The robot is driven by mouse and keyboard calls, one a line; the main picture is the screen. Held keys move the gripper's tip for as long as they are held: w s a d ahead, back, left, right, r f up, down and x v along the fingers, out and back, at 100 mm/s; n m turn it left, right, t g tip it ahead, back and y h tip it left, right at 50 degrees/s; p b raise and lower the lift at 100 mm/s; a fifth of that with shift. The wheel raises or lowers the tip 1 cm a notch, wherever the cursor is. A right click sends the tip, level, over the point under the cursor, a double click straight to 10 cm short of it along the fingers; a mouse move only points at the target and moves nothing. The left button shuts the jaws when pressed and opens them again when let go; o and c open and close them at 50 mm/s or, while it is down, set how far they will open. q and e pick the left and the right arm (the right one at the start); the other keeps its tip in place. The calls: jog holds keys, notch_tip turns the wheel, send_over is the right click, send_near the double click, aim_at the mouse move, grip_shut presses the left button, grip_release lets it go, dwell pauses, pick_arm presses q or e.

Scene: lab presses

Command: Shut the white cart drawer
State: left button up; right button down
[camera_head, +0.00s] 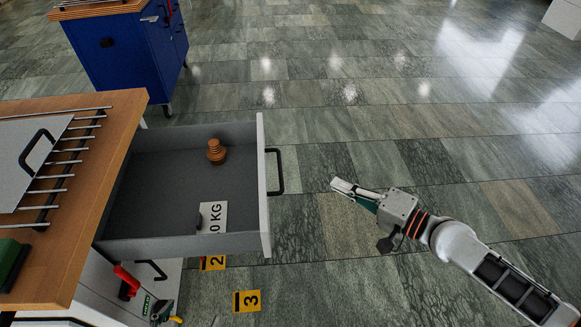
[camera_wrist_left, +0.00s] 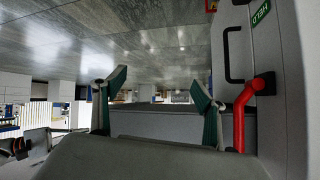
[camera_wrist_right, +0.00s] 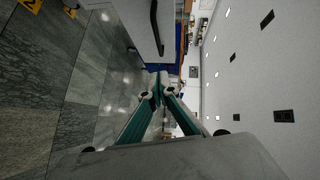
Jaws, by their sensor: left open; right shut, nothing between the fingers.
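The white cart drawer (camera_head: 262,190) is pulled out to the right from under a wooden top, with a black bar handle (camera_head: 279,172) on its front. Inside lie an orange-brown stacked object (camera_head: 216,152) and a plate marked KG (camera_head: 212,217). My right gripper (camera_head: 336,184) is shut and empty, right of the handle and apart from it. In the right wrist view the drawer front (camera_wrist_right: 138,22) and handle (camera_wrist_right: 155,30) are at the top.
The wooden top (camera_head: 105,150) carries a metal rack (camera_head: 62,170) and a grey panel with a black handle. A blue cabinet (camera_head: 125,55) stands behind.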

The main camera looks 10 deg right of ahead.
pick_arm(q)
jog(key=shift+s+a+f+p, duration=0.15)
jog(key=shift+a+p, duration=0.25)
jog(key=shift+p, duration=0.55)
pick_arm(e)
jog(key=s+a+x, duration=0.1)
jog(key=x, duration=1.2)
jog(key=shift+s+a, duration=0.3)
jog(key=shift+a, duration=0.05)
